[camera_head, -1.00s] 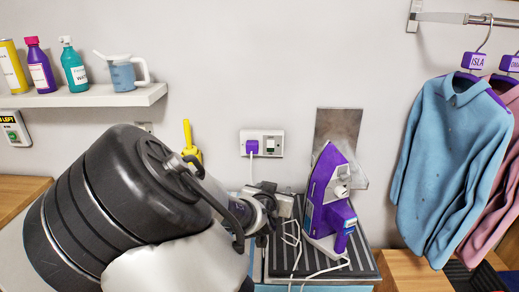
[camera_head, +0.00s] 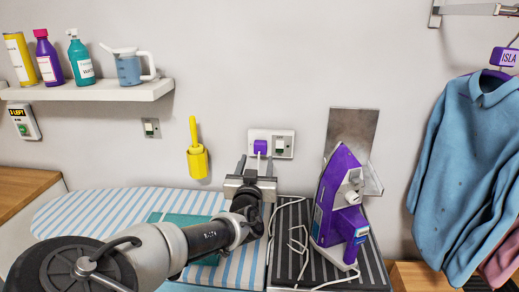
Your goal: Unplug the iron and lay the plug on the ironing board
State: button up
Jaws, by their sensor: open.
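The purple plug (camera_head: 260,147) sits in the left half of the white wall socket (camera_head: 284,146). A white cord (camera_head: 300,241) hangs from the plug and lies loosely on a dark ribbed mat. The purple and white iron (camera_head: 341,200) stands upright on that mat, right of my gripper. My gripper (camera_head: 256,164) is open, just below the plug, with its fingers pointing up toward the socket, one to each side of the cord. I cannot tell whether they touch the plug. The blue-and-white striped ironing board (camera_head: 85,212) lies to the left, partly hidden by my arm.
The ribbed mat (camera_head: 285,263) adjoins the board. A flat teal item (camera_head: 167,218) lies on the board behind my arm. A yellow holder (camera_head: 197,161) hangs on the wall. A metal plate (camera_head: 352,125) stands behind the iron. Blue shirt (camera_head: 468,165) hangs right. The board's left part is clear.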

aim_at(260, 150)
jog(key=w, duration=0.3)
jog(key=w+b, duration=0.1)
jog(key=w, duration=0.2)
jog(key=shift+w+d+f, duration=0.15)
jog(key=shift+w+d, duration=0.05)
jog(key=shift+w, duration=0.75)
jog(key=shift+b, duration=0.7)
grip_shut()
jog(key=s, duration=0.6)
jog(key=shift+a, duration=0.15)
dwell(1.2)
dwell(0.3)
